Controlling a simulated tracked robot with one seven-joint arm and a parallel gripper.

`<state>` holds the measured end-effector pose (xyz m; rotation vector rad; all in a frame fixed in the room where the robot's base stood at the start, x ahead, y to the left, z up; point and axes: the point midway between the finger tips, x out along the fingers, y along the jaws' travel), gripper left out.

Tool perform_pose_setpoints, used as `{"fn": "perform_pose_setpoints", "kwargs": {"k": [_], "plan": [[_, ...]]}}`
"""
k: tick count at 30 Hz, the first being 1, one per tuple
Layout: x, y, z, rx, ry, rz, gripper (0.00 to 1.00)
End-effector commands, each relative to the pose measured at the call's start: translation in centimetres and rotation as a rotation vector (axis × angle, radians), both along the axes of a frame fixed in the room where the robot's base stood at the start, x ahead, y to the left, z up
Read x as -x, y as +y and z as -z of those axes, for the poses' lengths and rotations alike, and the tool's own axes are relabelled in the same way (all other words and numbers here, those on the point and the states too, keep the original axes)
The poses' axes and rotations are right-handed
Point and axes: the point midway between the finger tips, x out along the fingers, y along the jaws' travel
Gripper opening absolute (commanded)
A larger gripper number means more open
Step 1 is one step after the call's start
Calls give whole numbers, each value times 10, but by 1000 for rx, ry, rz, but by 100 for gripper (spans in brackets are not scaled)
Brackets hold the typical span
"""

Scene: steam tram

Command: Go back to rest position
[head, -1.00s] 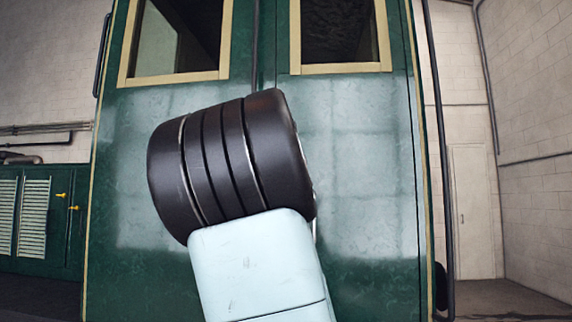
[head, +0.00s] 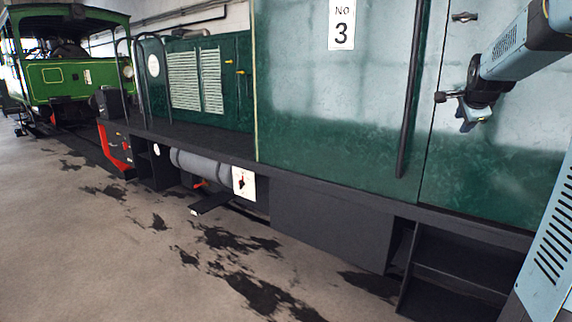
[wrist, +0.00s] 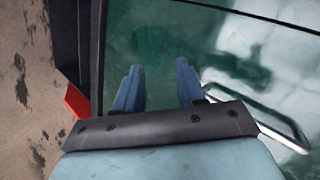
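My gripper (head: 474,113) is at the right of the head view, in front of the green side of the steam tram (head: 330,130). In the wrist view my gripper (wrist: 158,85) has its two blue fingers apart, with nothing between them and the green panel beyond. A small dark handle-like part (head: 441,97) shows just left of my gripper in the head view. I cannot tell whether they touch. My arm enters from the upper right.
A dark running board (head: 210,145) and open steps (head: 455,270) run along the tram's foot. A grey cylinder (head: 205,163) lies under the board. A lighter green tram (head: 65,75) stands at the far left. The stained floor (head: 90,240) is open at the left.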

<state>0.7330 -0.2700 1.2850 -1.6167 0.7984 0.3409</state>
Motion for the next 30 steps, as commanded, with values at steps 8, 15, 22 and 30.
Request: {"fn": "perform_pose_setpoints", "kwargs": {"k": [8, 15, 22, 30], "plan": [[65, 58, 47, 22, 165, -332, 39], [135, 122, 57, 138, 241, -649, 39], [213, 184, 63, 333, 306, -942, 39], [300, 244, 87, 616, 425, -1230, 39]]}}
